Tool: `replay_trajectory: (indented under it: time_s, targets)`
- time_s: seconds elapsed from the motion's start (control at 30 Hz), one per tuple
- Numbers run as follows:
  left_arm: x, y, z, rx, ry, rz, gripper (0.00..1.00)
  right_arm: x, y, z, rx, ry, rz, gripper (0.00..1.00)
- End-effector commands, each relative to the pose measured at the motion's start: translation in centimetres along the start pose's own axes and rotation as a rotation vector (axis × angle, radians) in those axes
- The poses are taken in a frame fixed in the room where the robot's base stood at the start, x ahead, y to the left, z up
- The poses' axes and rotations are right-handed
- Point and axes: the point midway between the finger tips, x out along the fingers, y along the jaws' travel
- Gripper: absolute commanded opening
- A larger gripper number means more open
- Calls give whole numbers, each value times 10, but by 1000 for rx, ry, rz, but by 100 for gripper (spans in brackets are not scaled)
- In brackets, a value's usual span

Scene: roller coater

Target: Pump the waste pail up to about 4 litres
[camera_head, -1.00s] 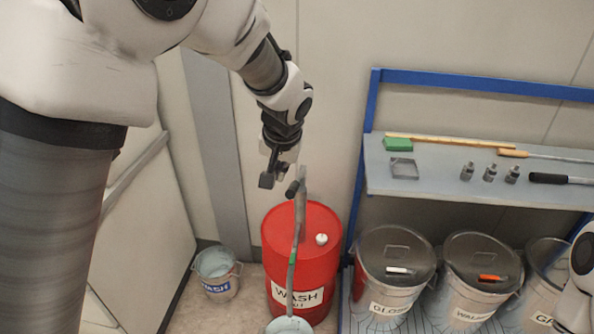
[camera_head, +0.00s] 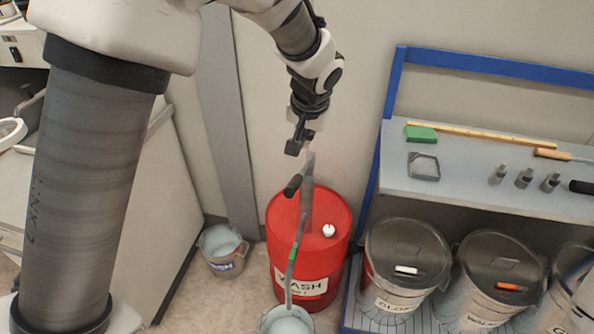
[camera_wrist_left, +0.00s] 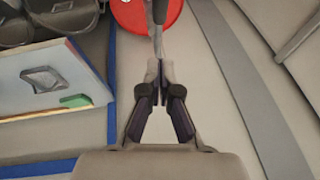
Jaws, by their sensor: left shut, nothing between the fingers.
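A red drum (camera_head: 336,245) with a WASH label stands on the floor against the wall. A grey hand pump (camera_head: 306,200) rises from its top, with a black handle grip (camera_head: 294,185) sticking out to the left. A hose with a green band (camera_head: 293,255) runs down into a pale pail (camera_head: 270,325), cut off by the bottom edge; its level and label cannot be read. My left gripper (camera_head: 298,145) is shut and empty, above the black grip. In the left wrist view its closed fingertips (camera_wrist_left: 160,68) point towards the pump and drum. My right gripper is not in view.
Another pail (camera_head: 224,262) with a blue label stands left of the drum. A blue-framed shelf (camera_head: 480,205) on the right holds a green block (camera_head: 421,134) and several metal fittings. Lidded paint drums (camera_head: 405,262) stand below it. Bare wall is behind the gripper.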

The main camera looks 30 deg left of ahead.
Motion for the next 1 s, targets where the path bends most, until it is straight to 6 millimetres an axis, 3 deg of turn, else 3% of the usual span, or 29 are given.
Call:
replay_trajectory:
  time_s: [0.4,0.5,0.67,1.0]
  targets:
    - [88,0,1,1,-5,1,0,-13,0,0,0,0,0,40]
    - [101,0,15,2,-4,1,0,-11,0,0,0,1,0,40]
    - [114,0,27,0,-2,1,0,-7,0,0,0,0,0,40]
    - [115,0,29,-1,-1,1,0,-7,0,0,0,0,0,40]
